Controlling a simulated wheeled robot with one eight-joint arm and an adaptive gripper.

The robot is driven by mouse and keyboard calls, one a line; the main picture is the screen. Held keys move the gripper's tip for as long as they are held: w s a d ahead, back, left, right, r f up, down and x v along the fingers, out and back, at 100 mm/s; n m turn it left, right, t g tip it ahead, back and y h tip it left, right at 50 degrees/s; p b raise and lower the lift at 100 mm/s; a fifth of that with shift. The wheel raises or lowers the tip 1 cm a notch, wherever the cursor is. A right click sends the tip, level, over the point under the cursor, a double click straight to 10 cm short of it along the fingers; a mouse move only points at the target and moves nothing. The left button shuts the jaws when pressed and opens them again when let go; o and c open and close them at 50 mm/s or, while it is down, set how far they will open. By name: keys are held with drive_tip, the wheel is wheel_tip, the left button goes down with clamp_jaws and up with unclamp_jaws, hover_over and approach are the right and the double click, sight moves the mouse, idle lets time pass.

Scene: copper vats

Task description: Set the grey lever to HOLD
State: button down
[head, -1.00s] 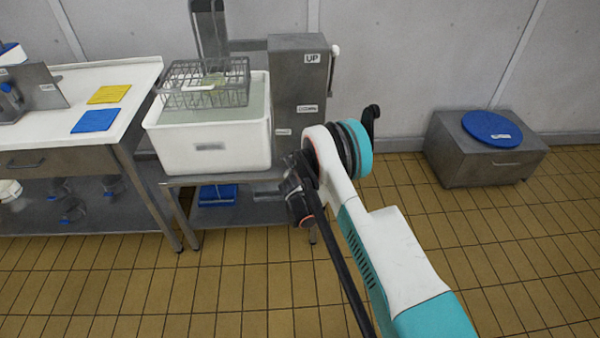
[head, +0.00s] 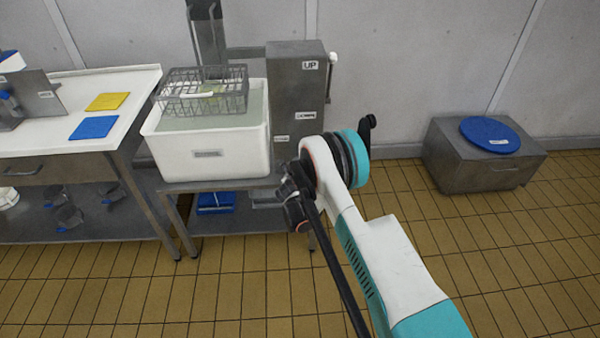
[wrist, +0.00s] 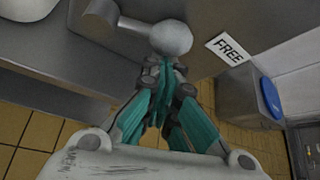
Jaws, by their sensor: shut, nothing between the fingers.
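In the wrist view, a grey lever (wrist: 125,30) with a round grey knob (wrist: 171,38) sticks out near a grey metal surface. A white label reading FREE (wrist: 230,47) is to the right of the knob. No label reading HOLD can be read in either view. My gripper (wrist: 162,75), with teal fingers, is shut and empty, its tips right by the knob. I cannot tell whether they touch it. In the head view I cannot make out the grey lever or the fingers.
A grey machine (head: 296,85) with an UP label and a white-knobbed handle (head: 333,60) stands behind my arm. Beside it are a white tub (head: 205,153) and a wire basket (head: 200,88). A metal box (head: 455,165) with a blue lid (head: 490,135) stands right. The floor between is clear.

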sight(292, 160)
drive_tip(key=shift+r, duration=0.2)
drive_tip(key=shift+a+r, duration=0.1)
drive_tip(key=shift+r, duration=0.75)
drive_tip(key=shift+a+r+n+h, duration=0.35)
drive_tip(key=shift+r+n+h, duration=0.15)
drive_tip(key=shift+n, duration=0.2)
drive_tip(key=shift+a+r, duration=1.05)
drive_tip(key=shift+r, duration=0.3)
drive_tip(key=shift+a+r, duration=0.35)
drive_tip(key=shift+a, duration=0.2)
drive_tip(key=shift+a, duration=0.2)
